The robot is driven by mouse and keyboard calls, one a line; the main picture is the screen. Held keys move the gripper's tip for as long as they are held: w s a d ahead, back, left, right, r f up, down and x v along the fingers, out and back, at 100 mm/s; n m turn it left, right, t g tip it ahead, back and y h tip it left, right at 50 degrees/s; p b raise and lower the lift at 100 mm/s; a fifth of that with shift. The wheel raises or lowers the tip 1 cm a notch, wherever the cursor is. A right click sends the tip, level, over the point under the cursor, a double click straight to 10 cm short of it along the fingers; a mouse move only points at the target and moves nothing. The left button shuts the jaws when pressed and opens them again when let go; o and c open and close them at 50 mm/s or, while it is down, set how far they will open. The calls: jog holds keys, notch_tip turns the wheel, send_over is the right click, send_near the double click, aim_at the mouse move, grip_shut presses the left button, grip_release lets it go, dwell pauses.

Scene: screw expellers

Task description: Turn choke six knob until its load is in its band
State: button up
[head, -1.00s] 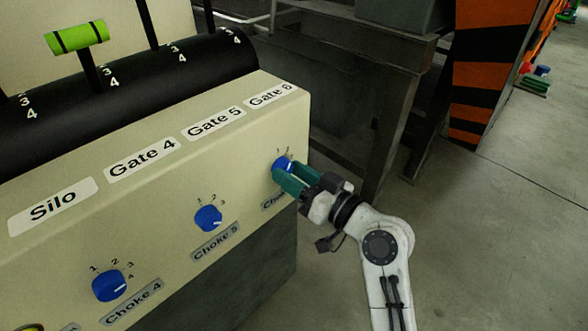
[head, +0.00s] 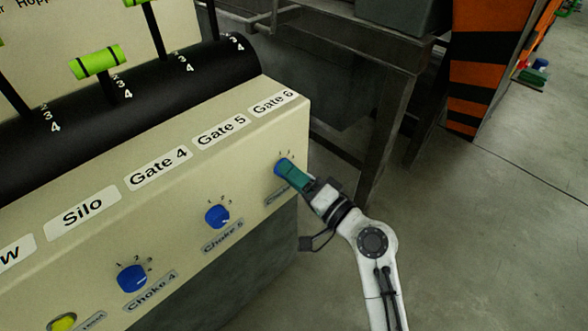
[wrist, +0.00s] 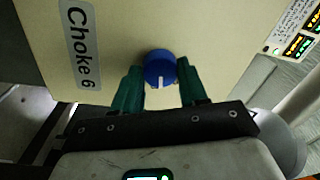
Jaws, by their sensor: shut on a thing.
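The choke six knob (head: 281,167) is a blue dial at the right end of the cream panel, partly covered by my gripper (head: 288,173). In the wrist view the knob (wrist: 160,65) sits between my two green fingers, with its white pointer mark facing the gripper. My gripper (wrist: 160,76) is shut on the knob, one finger on each side. The "Choke 6" label (wrist: 79,45) shows at the left of the wrist view. Most of the knob's scale is hidden in the head view.
The choke five knob (head: 217,216) and choke four knob (head: 132,278) sit further left on the panel. Small lit readouts (wrist: 299,45) show at the wrist view's right edge, too small to read. A dark metal frame (head: 385,130) stands behind; open floor lies right.

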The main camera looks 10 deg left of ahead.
jog(key=shift+m+p, duration=0.5)
jog(key=shift+m, duration=0.5)
jog(key=o, duration=1.1)
jog(key=shift+c, duration=0.2)
jog(key=v, duration=1)
jog(key=shift+s+d, duration=0.3)
jog(key=shift+d, duration=0.05)
